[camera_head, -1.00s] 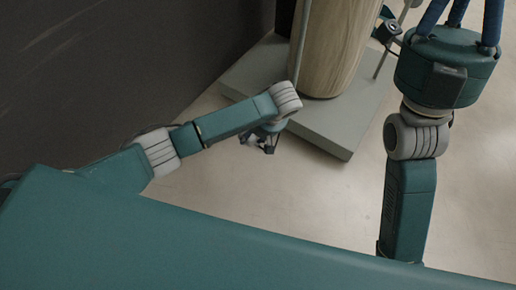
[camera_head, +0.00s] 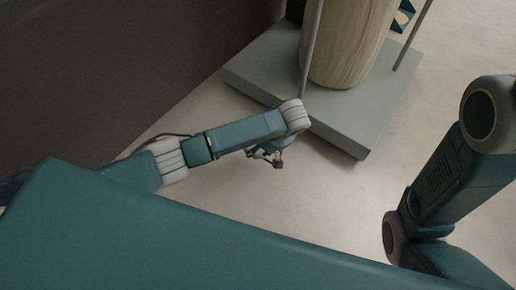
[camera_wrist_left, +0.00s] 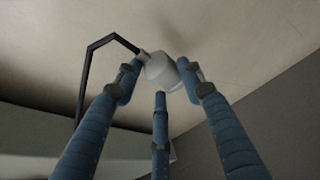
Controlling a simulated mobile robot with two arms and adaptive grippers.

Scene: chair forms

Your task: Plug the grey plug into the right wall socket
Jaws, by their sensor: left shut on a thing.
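The grey plug (camera_wrist_left: 160,70) shows in the left wrist view as a pale grey body with a black cable running off to the left. My left gripper (camera_wrist_left: 160,84) has its blue fingers closed around it. In the head view my left gripper (camera_head: 272,158) hangs below the wrist above the pale floor, small and dark, and the plug cannot be made out there. My right arm shows at the right edge of the head view, but its gripper is out of frame. No wall socket is in view.
A grey platform (camera_head: 265,70) with a thick wooden column (camera_head: 345,45) and thin rods stands just beyond my left gripper. A dark wall (camera_head: 110,70) runs along the left. Pale floor (camera_head: 330,200) is clear between my arms.

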